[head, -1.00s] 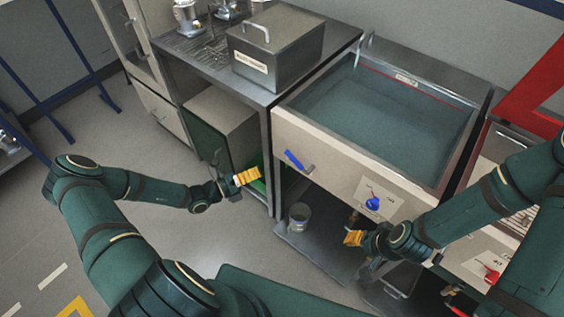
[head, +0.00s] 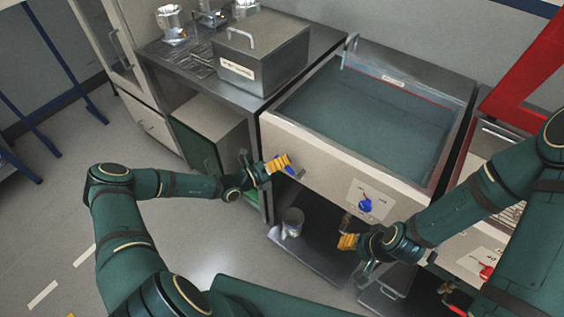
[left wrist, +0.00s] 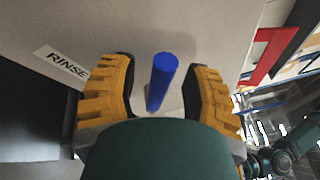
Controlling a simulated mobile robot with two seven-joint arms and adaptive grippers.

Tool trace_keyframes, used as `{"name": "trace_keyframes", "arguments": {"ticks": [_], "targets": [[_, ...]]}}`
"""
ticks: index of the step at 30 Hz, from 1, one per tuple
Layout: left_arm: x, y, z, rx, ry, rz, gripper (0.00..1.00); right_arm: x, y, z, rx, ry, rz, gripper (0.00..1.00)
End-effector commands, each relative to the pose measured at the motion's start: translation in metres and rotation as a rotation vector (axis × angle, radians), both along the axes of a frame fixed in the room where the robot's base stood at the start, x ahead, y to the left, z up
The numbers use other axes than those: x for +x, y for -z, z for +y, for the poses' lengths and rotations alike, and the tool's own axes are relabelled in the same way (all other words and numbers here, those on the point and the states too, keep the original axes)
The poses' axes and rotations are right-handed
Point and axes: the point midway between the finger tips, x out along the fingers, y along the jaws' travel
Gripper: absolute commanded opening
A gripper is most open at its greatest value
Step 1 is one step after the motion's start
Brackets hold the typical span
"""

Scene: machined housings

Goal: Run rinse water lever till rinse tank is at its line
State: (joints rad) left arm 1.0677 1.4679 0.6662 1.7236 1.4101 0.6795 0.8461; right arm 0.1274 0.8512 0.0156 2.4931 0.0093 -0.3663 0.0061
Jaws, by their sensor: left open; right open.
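The rinse tank (head: 360,122) is the wide open basin at the upper right of the head view. It holds grey-green water, and a red line runs along its far wall; the exact gap between water and line is hard to tell. The blue lever (left wrist: 162,80) stands out from the pale front panel beside a RINSE label (left wrist: 61,62). My left gripper (head: 284,163) is open, its yellow fingers on either side of the lever, with no clear contact. In the head view it partly hides the lever. My right gripper (head: 348,242) is open and empty below the panel.
A blue knob (head: 365,206) sits on the tank's front panel and a red knob (head: 486,272) further right. A lidded metal box (head: 262,50) stands on the left counter. A metal can (head: 292,222) stands on the shelf below. A red frame (head: 530,75) rises at the right.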

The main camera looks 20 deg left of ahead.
Motion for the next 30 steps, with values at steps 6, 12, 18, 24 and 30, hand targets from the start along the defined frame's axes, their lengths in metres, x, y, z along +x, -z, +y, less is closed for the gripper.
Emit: {"name": "trace_keyframes", "arguments": {"ticks": [6,12,18,24,30], "targets": [[0.0,0.0,0.0,0.0,0.0,0.0,0.48,0.0,0.0,0.0,0.0,0.0,0.0,0.47],[0.0,0.0,0.0,0.0,0.0,0.0,0.0,0.0,0.0,0.0,0.0,0.0,0.0,0.47],[0.0,0.001,0.0,-0.003,0.0,0.001,0.0,0.0,0.001,0.0,0.0,0.0,0.0,0.47],[0.001,0.006,0.002,-0.049,-0.001,0.017,0.0,-0.002,0.009,0.0,0.001,-0.004,0.005,0.47],[0.003,0.016,0.006,-0.162,-0.002,0.058,0.0,-0.007,0.026,0.001,0.004,-0.013,0.016,0.47]]}}
